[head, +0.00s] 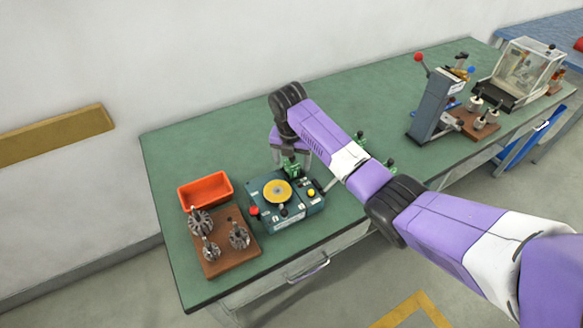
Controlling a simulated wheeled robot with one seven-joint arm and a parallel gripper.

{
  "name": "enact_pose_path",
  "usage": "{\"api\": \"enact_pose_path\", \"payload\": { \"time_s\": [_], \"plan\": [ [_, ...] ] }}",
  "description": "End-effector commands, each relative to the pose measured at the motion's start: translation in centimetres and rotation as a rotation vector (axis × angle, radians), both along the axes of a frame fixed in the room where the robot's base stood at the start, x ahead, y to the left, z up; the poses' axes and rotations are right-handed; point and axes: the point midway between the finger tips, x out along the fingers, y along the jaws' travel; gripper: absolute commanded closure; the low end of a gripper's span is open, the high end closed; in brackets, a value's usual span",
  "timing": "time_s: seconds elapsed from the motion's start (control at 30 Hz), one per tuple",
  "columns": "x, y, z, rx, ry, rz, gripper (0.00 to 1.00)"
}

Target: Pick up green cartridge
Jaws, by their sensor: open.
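A small green cartridge (291,168) with a dark top stands on the green table behind the teal winding machine. My gripper (291,160) points down right over it, with its fingers open at either side of the cartridge's upper part. Whether the fingers touch it is too small to tell. Two more green pieces with dark tops, one at the far side of my arm (361,138) and one at its near side (390,165), are partly hidden by my arm.
The teal machine (288,212) with a yellow disc stands just in front of the gripper. An orange bin (205,178) and a brown board (226,265) with several armatures are to the left. A grey press (432,105) stands at the right. The table's back middle (240,115) is clear.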

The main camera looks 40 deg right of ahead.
Motion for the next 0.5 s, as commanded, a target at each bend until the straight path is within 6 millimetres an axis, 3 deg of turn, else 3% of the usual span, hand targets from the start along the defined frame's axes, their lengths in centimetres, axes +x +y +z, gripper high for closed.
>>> {"api": "enact_pose_path", "payload": {
  "time_s": [0.33, 0.5],
  "plan": [
    [0.04, -0.1, -0.92, -0.001, 0.0, 0.0, 0.25],
    [0.04, -0.1, -0.9, -0.001, 0.0, 0.0, 0.58]
  ]
}}
